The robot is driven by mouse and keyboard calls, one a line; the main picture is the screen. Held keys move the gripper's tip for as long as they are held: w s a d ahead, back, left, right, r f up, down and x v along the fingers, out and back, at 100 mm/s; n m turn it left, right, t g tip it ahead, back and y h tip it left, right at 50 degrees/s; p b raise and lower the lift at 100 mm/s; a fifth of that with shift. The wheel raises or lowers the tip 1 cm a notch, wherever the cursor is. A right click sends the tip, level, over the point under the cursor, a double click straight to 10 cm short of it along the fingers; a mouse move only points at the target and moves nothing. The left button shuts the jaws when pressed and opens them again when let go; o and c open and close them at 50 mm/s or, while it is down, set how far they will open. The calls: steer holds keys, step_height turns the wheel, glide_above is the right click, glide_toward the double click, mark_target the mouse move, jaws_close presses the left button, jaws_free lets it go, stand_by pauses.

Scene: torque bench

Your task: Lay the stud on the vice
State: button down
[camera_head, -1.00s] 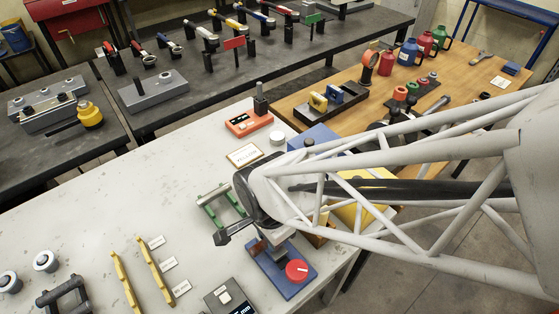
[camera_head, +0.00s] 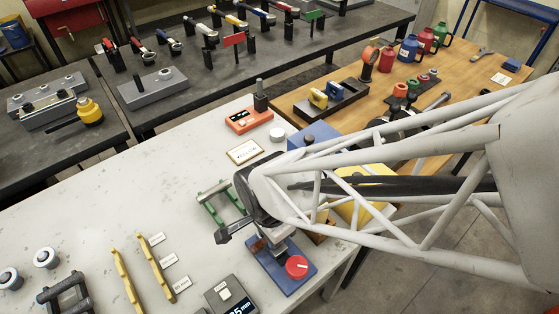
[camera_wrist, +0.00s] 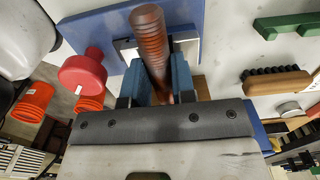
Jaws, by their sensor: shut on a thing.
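The stud (camera_wrist: 151,42) is a reddish-brown threaded rod in the wrist view. My gripper (camera_wrist: 161,85) is shut on it, between two blue finger pads. Its far end sticks out beyond the pads. A blue-based fixture with a red knob, which looks like the vice (camera_head: 297,267), stands on the pale bench in the head view. My gripper (camera_head: 258,243) is over its back left part, and my wrist partly hides it. In the wrist view the blue base (camera_wrist: 100,30) and red knob (camera_wrist: 82,72) lie behind the stud. I cannot tell whether the stud touches the vice.
A small grey device with a display (camera_head: 230,297) stands close to the left of the vice. A green frame (camera_head: 220,205) stands behind it. Two yellow racks (camera_head: 155,267) with labels lie further left. The bench's right edge is close to the vice.

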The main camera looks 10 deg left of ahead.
steer(key=shift+f, duration=0.25)
steer(key=c, duration=0.9)
jaws_free()
steer(key=shift+o, duration=0.2)
steer(key=shift+r, duration=3.9)
